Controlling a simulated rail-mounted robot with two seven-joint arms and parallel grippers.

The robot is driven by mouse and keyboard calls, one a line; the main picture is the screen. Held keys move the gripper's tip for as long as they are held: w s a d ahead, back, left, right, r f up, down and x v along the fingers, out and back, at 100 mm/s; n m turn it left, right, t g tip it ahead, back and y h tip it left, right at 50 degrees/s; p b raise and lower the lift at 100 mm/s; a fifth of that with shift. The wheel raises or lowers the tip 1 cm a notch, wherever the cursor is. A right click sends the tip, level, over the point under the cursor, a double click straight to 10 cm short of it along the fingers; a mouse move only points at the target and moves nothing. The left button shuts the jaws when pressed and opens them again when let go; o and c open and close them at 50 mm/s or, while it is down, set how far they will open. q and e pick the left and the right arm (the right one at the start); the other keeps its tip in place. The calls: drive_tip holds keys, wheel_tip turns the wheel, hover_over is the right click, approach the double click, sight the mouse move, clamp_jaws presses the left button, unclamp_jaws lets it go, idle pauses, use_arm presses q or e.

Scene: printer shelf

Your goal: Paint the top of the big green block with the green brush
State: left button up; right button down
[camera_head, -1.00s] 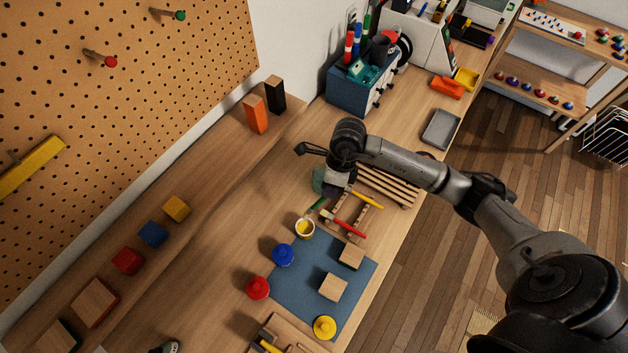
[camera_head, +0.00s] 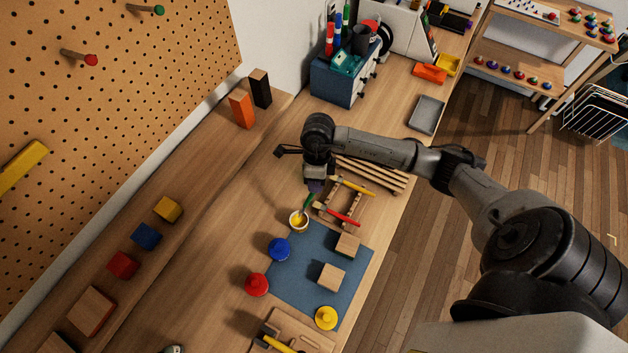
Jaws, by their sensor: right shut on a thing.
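The green brush (camera_head: 308,202) slants down from my right gripper (camera_head: 314,186) towards a small white cup with yellow inside (camera_head: 299,221). The gripper is shut on the brush's upper part, and its fingers are small and dark here. The brush's lower end is at or over the cup; I cannot tell if it touches. I cannot make out the big green block. My right arm hides part of the table around the gripper. My left gripper is not in view.
A wooden rack with a yellow brush (camera_head: 357,188) and a red brush (camera_head: 343,217) lies right of the cup. A blue mat (camera_head: 300,283) holds wooden blocks (camera_head: 331,277). Blue (camera_head: 279,249), red (camera_head: 256,285) and yellow (camera_head: 326,318) knobbed pieces stand nearby. The table left of the cup is clear.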

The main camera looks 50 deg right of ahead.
sight(311, 195)
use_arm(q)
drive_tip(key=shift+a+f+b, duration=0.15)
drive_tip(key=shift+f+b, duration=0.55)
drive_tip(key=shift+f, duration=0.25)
use_arm(e)
drive_tip(key=shift+s+d+f, duration=0.1)
drive_tip(key=shift+d+f, duration=0.1)
drive_tip(key=shift+f, duration=1.05)
use_arm(q)
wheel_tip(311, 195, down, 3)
drive_tip(key=b, duration=0.2)
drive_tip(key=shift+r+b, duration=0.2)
drive_tip(key=shift+b, duration=0.1)
use_arm(e)
drive_tip(key=f, duration=0.1)
drive_tip(key=a+f, duration=0.1)
drive_tip(key=f, duration=0.1)
drive_tip(key=shift+w+a, duration=0.2)
drive_tip(key=shift+w, duration=0.1)
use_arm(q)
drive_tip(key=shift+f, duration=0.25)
use_arm(e)
drive_tip(key=shift+w+a+f, duration=0.1)
drive_tip(key=shift+a+f, duration=0.15)
drive_tip(key=shift+f, duration=0.1)
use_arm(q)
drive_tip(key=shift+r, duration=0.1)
use_arm(e)
drive_tip(key=shift+r, duration=0.15)
